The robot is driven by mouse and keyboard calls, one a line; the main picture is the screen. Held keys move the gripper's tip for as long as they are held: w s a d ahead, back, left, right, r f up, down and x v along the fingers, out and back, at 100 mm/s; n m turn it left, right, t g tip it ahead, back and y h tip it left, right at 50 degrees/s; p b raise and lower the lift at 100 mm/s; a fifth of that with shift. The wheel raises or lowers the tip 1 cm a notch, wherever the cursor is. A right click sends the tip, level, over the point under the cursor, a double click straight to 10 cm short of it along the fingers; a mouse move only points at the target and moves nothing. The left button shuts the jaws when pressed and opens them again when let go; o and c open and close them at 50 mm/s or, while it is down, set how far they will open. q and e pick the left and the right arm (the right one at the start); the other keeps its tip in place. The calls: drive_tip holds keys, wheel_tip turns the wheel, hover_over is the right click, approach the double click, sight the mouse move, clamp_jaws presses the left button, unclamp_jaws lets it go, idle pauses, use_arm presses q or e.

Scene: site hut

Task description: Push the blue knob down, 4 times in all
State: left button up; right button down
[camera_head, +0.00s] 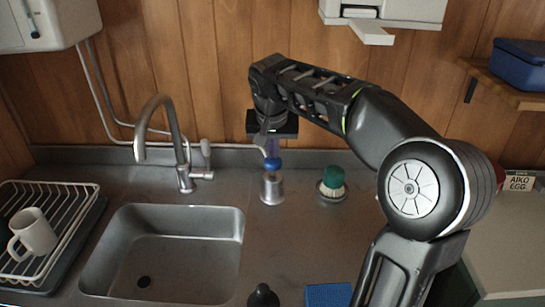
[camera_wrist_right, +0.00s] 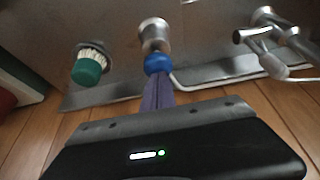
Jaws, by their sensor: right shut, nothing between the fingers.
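The blue knob (camera_head: 272,163) tops a short steel cylinder (camera_head: 272,188) standing upright on the counter behind the sink. In the right wrist view the knob (camera_wrist_right: 157,64) sits between the steel cylinder (camera_wrist_right: 153,32) and my fingertips. My right gripper (camera_head: 272,153) points down, shut and empty, directly over the knob. Its fingertips are at the knob's top; I cannot tell whether they touch or press it. The purple-grey fingers also show in the wrist view. My left gripper is not in view.
A green-topped brush (camera_head: 333,178) stands right of the cylinder. The tap (camera_head: 180,150) and sink (camera_head: 165,250) are left. A rack (camera_head: 50,225) holds a white mug (camera_head: 34,232). A blue sponge (camera_head: 328,294) and dark object (camera_head: 263,296) lie in front.

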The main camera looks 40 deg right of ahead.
drive_tip(key=shift+f+b, duration=0.45)
drive_tip(key=shift+f, duration=0.45)
drive_tip(key=shift+r, duration=0.15)
wheel_tip(320, 180, up, 5)
drive_tip(key=p, duration=0.4)
drive_tip(key=shift+f, duration=0.2)
drive_tip(key=shift+f+b, duration=2.1)
drive_tip(key=shift+f, duration=0.4)
drive_tip(key=shift+r+p, duration=2.05)
drive_tip(key=shift+r, duration=0.55)
